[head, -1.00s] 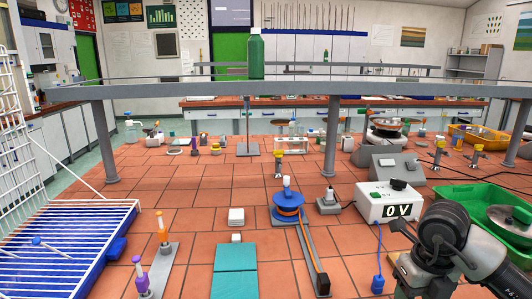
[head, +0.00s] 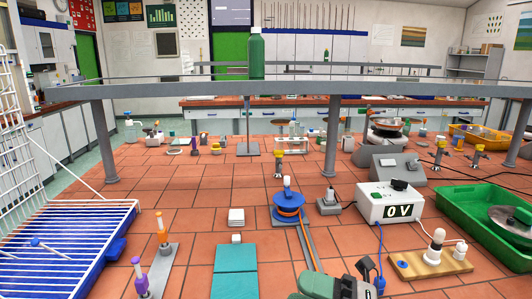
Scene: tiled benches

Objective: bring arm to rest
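A part of my arm, grey-green and black (head: 345,287), shows at the bottom edge, right of the middle, in the head view. I take it to be my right arm, since it was on the right side before. Most of it is cut off by the frame edge, and its fingers cannot be made out clearly. No held object shows. My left arm and gripper are not in view.
Open tiles lie mid-bench.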

